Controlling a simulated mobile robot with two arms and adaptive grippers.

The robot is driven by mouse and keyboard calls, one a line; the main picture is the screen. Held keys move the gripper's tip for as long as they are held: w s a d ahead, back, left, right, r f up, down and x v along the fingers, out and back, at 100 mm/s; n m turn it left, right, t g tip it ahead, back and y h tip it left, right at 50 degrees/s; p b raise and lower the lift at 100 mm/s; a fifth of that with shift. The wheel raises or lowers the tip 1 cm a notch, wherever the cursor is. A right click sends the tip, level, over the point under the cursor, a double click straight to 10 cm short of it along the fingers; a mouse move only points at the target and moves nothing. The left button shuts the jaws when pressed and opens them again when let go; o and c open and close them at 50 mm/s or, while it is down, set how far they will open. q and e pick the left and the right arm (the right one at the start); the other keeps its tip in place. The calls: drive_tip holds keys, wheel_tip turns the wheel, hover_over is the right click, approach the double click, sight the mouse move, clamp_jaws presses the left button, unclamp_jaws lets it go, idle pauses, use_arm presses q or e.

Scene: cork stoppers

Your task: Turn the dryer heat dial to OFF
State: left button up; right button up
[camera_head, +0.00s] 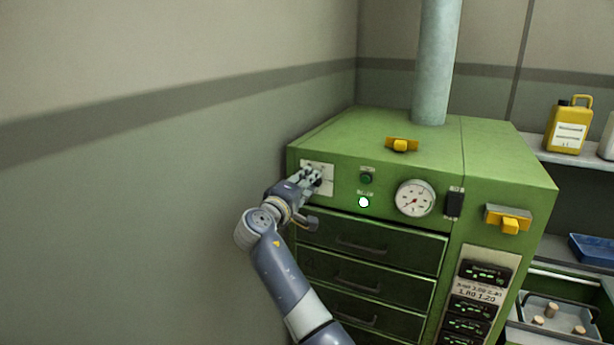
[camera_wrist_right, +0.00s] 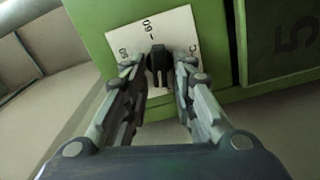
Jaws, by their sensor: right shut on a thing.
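The dryer (camera_head: 480,160) is a green cabinet against the wall. Its heat dial is a black knob (camera_wrist_right: 157,65) on a white scale plate (camera_wrist_right: 180,28), seen in the right wrist view. The plate (camera_head: 326,170) also shows at the dryer's upper left in the head view, where my gripper hides the knob. My right gripper (camera_head: 312,177) is at the plate, its fingers shut on the knob from both sides. A mark like 60 stands beyond the knob; other lettering is partly cut off or covered. I cannot make out an OFF mark. My left gripper is out of view.
Right of the plate are a green button (camera_head: 367,178), a lit white lamp (camera_head: 364,202) and a round gauge (camera_head: 415,198). Drawers (camera_head: 372,244) with handles lie below. A yellow-handled part (camera_head: 508,219) juts out farther right. The wall is close on the left.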

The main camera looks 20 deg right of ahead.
drive_tip(key=shift+r+n+p, duration=0.25)
drive_tip(key=shift+n+p, duration=0.4)
drive_tip(key=shift+n, duration=0.55)
drive_tip(key=shift+f, duration=0.1)
drive_tip(key=o, duration=0.7)
drive_tip(key=shift+o, duration=0.2)
drive_tip(key=shift+w+d+f, duration=0.1)
drive_tip(key=shift+w+f, duration=0.05)
drive_tip(key=shift+f, duration=0.1)
drive_tip(key=v, duration=1.2)
